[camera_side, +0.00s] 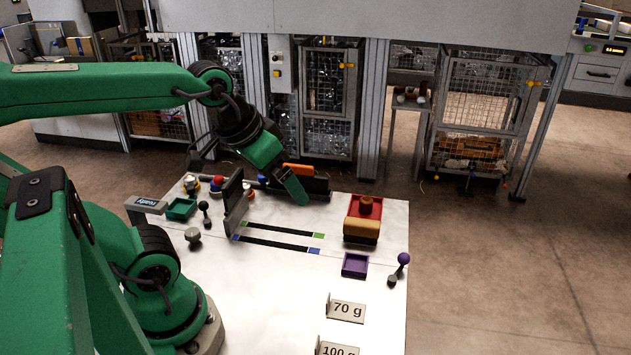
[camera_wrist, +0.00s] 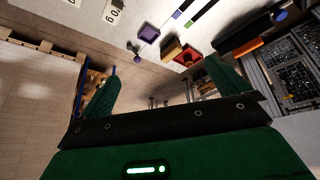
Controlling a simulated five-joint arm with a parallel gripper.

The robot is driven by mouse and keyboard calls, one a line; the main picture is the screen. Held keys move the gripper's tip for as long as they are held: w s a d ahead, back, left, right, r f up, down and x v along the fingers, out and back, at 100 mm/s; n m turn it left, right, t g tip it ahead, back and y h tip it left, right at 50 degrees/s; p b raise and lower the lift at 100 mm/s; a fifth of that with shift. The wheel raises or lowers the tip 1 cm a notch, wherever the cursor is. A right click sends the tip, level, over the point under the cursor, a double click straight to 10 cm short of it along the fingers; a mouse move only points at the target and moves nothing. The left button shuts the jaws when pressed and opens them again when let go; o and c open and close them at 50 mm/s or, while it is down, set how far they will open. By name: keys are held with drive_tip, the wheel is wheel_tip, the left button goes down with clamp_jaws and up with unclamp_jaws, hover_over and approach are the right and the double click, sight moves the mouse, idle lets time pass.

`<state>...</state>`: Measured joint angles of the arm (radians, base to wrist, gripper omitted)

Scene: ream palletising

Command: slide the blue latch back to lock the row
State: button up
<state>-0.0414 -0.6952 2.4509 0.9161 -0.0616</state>
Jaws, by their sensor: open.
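A blue round knob (camera_wrist: 281,14) shows at the top right of the wrist view; I cannot tell whether it is the latch's handle. On the white table, two dark strips with coloured end marks lie side by side: one with blue ends (camera_side: 275,245), one with green ends (camera_side: 282,230). A dark upright plate (camera_side: 234,198) stands at their left end. My gripper (camera_side: 297,190) is above the table's far side, near an orange bar (camera_side: 298,169) and a black block. In the wrist view its fingers (camera_wrist: 163,88) are spread, with nothing between them.
A red, tan and black stack (camera_side: 362,227) stands right of the strips. A purple tray (camera_side: 355,265) and purple-topped knob (camera_side: 403,259) are nearer. Small knobs and a green tray (camera_side: 181,208) are at left. Weight signs (camera_side: 347,308) stand in front. The front-middle table is clear.

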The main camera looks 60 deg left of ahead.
drive_tip(key=shift+s+d+f+m, duration=0.4)
drive_tip(key=shift+s+d+m, duration=0.1)
drive_tip(key=shift+s+m, duration=0.1)
drive_tip(key=shift+w+a+r, duration=0.1)
drive_tip(key=shift+w, duration=0.1)
drive_tip(key=c, duration=0.9)
drive_tip(key=shift+w+a+n, duration=0.2)
drive_tip(key=shift+w+n, duration=0.05)
drive_tip(key=shift+n, duration=0.15)
drive_tip(key=shift+c, duration=0.9)
drive_tip(key=w+a+f+n+g, duration=0.1)
drive_tip(key=w+a+n+g, duration=0.1)
drive_tip(key=w+a+n, duration=0.5)
drive_tip(key=w+a+f+n+g, duration=0.1)
drive_tip(key=w+a+n, duration=0.45)
drive_tip(key=a, duration=0.45)
drive_tip(key=a+f+n, duration=0.4)
drive_tip(key=a, duration=0.2)
drive_tip(key=a+f+n+g, duration=0.1)
drive_tip(key=a+f+n, duration=0.2)
drive_tip(key=a, duration=0.4)
drive_tip(key=a+f+n+g, duration=0.1)
drive_tip(key=a+f+n, duration=0.3)
drive_tip(key=a, duration=0.2)
drive_tip(key=shift+w+a+f+n, duration=0.1)
drive_tip(key=shift+a+f+n, duration=0.15)
drive_tip(key=shift+f+n, duration=0.15)
drive_tip(key=shift+a+f, duration=0.15)
drive_tip(key=shift+a, duration=0.05)
